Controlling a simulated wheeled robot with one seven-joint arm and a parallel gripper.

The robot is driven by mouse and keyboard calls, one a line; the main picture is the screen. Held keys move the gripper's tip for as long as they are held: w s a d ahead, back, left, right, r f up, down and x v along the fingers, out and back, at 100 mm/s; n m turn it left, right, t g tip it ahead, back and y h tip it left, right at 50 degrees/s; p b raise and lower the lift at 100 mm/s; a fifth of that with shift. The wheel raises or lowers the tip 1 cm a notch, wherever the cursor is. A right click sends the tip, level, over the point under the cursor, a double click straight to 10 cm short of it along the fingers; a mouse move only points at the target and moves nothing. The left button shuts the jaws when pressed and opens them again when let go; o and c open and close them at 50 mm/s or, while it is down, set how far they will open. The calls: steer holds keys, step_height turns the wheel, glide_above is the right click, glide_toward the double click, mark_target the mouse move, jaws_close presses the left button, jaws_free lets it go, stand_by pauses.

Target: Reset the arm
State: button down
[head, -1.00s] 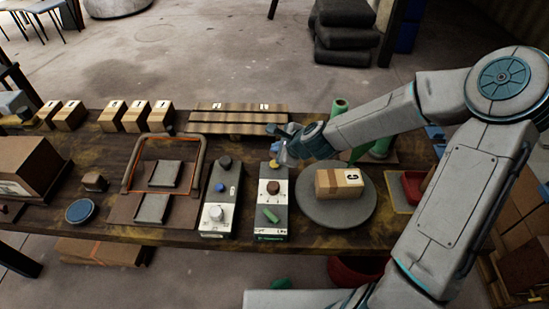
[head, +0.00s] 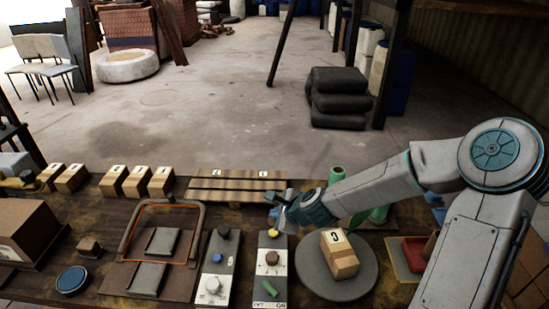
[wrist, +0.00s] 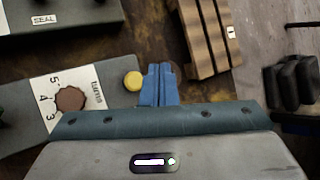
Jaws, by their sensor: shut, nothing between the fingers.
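My gripper (head: 272,207) hangs over the bench, just beyond the yellow button (head: 273,233) of the right control panel (head: 271,291). In the wrist view its blue fingers (wrist: 160,75) are together with nothing between them, and the yellow button (wrist: 133,81) is just left of them. The right panel has a brown dial (head: 272,258) and a green switch (head: 269,288). The wrist view shows the brown dial (wrist: 71,99) beside the numbers 3, 4 and 5 and the word "turns". My arm (head: 375,190) reaches in from the right.
A cardboard box (head: 340,255) stands on a round grey turntable (head: 365,280). To the left are another panel (head: 214,290), an orange-edged frame (head: 122,240) and a blue disc (head: 72,279). Slatted wood (head: 235,187) and small boxes (head: 160,181) line the far edge. Green cylinders (head: 337,173) stand near my arm.

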steer(key=s+d+r+n+g+h, duration=0.1)
steer(key=s+d+r+n, duration=0.3)
steer(key=s, duration=0.4)
steer(key=s+d+r+n+g+h, duration=0.1)
steer(key=s+d+r+n+h, duration=0.2)
steer(key=s+d+r+n, duration=0.2)
steer(key=s+d+r+n+g+h, duration=0.2)
steer(key=s+d+r+n, duration=0.3)
steer(key=s+n, duration=0.5)
steer(key=shift+s+d+r, duration=0.2)
steer(key=shift+s+d, duration=0.25)
steer(key=shift+s, duration=0.4)
stand_by(3.7)
